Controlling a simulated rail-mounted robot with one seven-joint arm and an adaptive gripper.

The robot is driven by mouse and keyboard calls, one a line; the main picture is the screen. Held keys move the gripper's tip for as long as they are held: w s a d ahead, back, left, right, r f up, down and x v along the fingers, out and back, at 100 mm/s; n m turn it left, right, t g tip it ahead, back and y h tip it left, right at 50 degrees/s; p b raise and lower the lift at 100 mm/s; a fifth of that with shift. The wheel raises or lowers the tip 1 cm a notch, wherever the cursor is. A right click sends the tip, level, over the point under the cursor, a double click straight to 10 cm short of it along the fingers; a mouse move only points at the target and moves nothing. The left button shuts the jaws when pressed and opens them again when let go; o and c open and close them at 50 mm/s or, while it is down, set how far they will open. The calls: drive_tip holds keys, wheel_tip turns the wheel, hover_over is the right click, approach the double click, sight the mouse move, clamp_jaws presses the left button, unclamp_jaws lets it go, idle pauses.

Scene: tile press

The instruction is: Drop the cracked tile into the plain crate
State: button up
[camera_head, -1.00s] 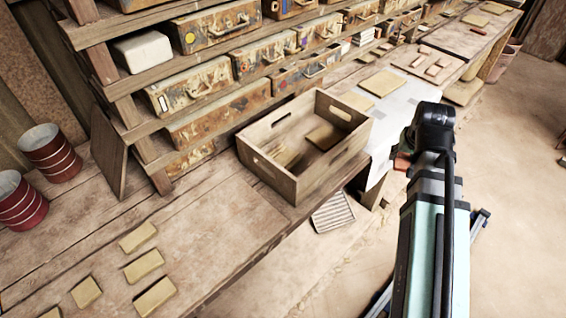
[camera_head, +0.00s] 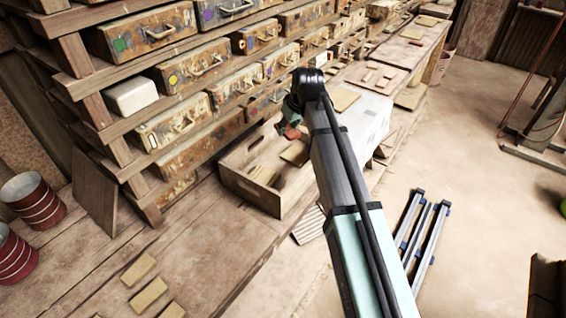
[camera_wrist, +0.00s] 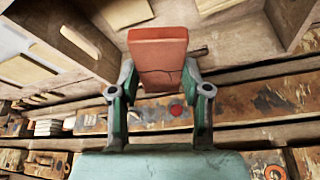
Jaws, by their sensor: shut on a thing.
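The cracked tile (camera_wrist: 158,48) is reddish-orange, with a dark crack line across its lower part in the wrist view. My gripper (camera_wrist: 160,75) is shut on it, one finger on each side. In the head view the tile (camera_head: 291,132) is a small red patch at the end of my arm, partly hidden by it. The plain crate (camera_head: 248,193) is an open wooden box on the bench. The tile is over the crate's far right part, above its floor. Pale tiles (camera_head: 295,152) lie inside the crate. The wrist view shows a crate wall with a handle slot (camera_wrist: 80,40).
A shelf of worn, painted cases (camera_head: 178,120) stands behind the crate. A white sheet (camera_head: 365,118) lies to the crate's right. My arm hides part of the crate's right side.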

wheel_tip(320, 180, down, 6)
drive_tip(key=b, duration=0.3)
drive_tip(key=shift+r, duration=0.1)
drive_tip(key=o, duration=1.3)
drive_tip(key=shift+s, duration=0.1)
drive_tip(key=v, duration=1.2)
